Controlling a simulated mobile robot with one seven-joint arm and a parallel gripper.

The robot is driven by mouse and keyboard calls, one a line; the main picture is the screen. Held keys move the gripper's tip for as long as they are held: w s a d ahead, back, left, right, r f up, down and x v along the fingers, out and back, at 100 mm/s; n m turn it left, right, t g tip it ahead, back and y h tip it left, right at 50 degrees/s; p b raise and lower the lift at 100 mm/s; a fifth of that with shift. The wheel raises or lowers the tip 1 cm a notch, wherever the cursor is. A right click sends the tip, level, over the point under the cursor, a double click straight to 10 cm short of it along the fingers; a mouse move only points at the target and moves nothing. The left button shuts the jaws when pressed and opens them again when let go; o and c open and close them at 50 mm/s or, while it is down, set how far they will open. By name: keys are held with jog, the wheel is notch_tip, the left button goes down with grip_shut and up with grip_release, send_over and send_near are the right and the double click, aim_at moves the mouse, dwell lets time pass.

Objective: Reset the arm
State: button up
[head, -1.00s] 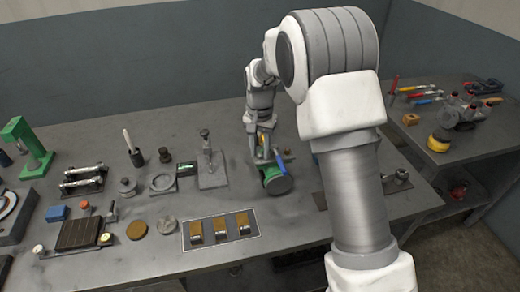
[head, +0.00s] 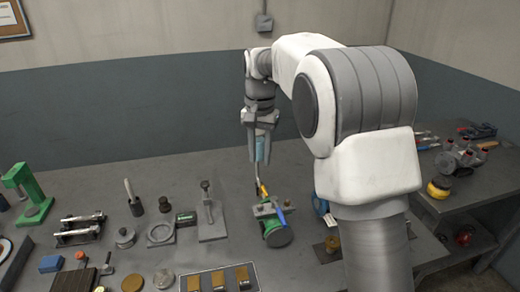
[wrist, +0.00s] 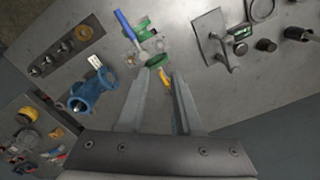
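My gripper (head: 258,160) is raised over the bench, pointing down, in the head view. In the wrist view its two fingers (wrist: 168,72) stand apart with a gap between them, and I see nothing clearly held. Below it on the bench is a green round fixture (head: 277,238) with a blue handle (head: 282,217) and a yellow-handled tool (head: 262,188). The blue handle also shows in the wrist view (wrist: 125,24). The yellow tool shows between the fingers there, and whether it touches them I cannot tell. My arm bends up and over from the right.
The bench (head: 185,165) carries a green press (head: 27,190), a stand (head: 211,215), a tray with brown blocks (head: 253,270) and a blue valve-like part (wrist: 92,92). A side bench with tools (head: 455,165) is at right. Walls are behind; the air around the gripper is clear.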

jog(key=shift+r, duration=0.5)
jog(key=s+d+r+n+t, duration=0.1)
jog(key=s+d+r, duration=0.25)
jog(key=s, duration=0.25)
jog(key=s+d+r+n+t, duration=0.1)
jog(key=s+d+r, duration=0.25)
jog(key=s, duration=0.35)
jog(key=s+d+f+n+t, duration=0.1)
jog(key=s+d+f, duration=0.1)
jog(key=s, duration=0.6)
jog(key=s+d+f+n+t, duration=0.1)
jog(key=s+d+f+t, duration=0.1)
jog(key=s, duration=0.7)
jog(key=shift+d+f+t, duration=0.15)
jog(key=shift+t, duration=0.15)
jog(key=shift+o, duration=0.2)
jog(key=shift+s, duration=0.1)
dwell(0.4)
